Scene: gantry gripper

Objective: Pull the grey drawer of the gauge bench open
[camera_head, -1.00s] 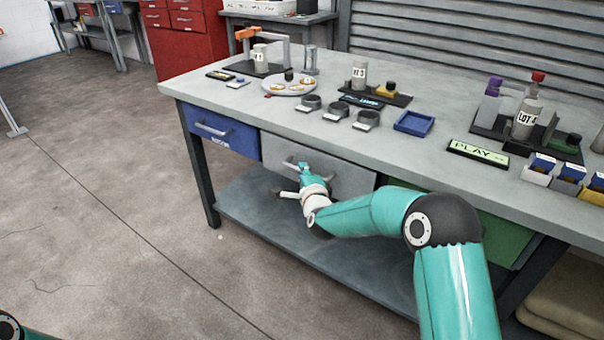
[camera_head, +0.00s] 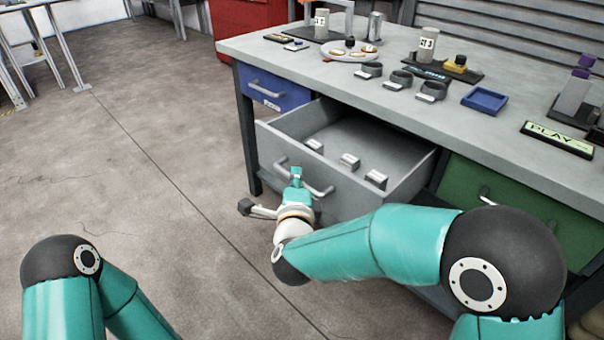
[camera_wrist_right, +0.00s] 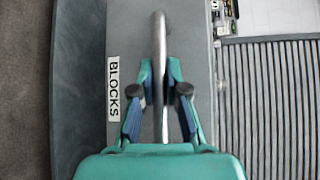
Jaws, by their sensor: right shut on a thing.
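The grey drawer (camera_head: 345,195) of the gauge bench (camera_head: 420,110) stands well open in the head view, with several small metal blocks (camera_head: 349,161) inside. Its bar handle (camera_head: 322,190) runs across the front. My right gripper (camera_head: 296,178) is shut on that handle. In the right wrist view the handle (camera_wrist_right: 159,60) passes between the fingers of my right gripper (camera_wrist_right: 160,95), beside a label reading BLOCKS (camera_wrist_right: 113,88) on the drawer front. In the head view my left arm shows at the lower left; its gripper is out of frame.
A blue drawer (camera_head: 270,88) to the left and a green drawer (camera_head: 490,190) to the right are shut. The bench top carries a round plate (camera_head: 350,50), several dark ring gauges (camera_head: 401,78) and a blue tray (camera_head: 484,100).

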